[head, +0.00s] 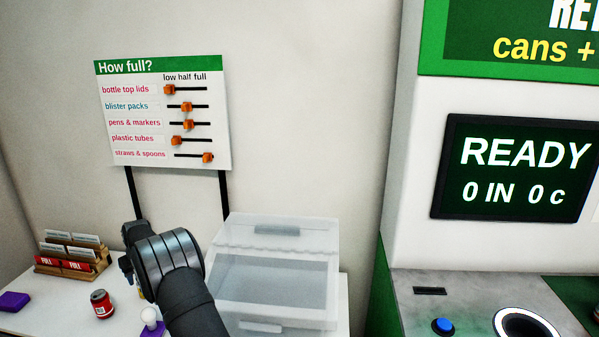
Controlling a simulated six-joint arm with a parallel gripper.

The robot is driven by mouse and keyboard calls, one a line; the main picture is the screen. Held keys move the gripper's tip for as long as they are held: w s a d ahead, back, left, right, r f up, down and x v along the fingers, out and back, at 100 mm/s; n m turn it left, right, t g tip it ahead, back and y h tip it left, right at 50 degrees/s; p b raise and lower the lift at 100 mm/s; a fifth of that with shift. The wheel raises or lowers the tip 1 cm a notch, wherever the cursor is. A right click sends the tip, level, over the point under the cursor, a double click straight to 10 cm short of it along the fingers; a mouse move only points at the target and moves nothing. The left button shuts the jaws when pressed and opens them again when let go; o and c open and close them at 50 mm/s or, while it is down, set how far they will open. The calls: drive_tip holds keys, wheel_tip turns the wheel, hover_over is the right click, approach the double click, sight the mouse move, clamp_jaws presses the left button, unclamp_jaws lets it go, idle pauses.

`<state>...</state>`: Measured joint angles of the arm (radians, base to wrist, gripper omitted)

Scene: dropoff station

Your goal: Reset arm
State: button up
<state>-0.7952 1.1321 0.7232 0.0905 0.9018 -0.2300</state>
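My arm rises from the bottom of the head view, its dark grey wrist joint in front of the white table (60,315). The far end of my arm (136,233) points away from the camera. The fingers are hidden behind the wrist, so I cannot see whether they are open or shut or hold anything. Part of a small blue and yellow thing shows just left of the wrist; I cannot tell what it is.
A clear lidded bin (275,275) stands right of my arm. A slider board (160,110) stands behind. A machine with a READY screen (515,168) and blue button (443,326) is right.

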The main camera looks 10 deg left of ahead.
drive_tip(key=x, duration=0.7)
drive_tip(key=shift+a+f, duration=0.1)
drive_tip(key=shift+f, duration=0.15)
drive_tip(key=shift+r, duration=0.15)
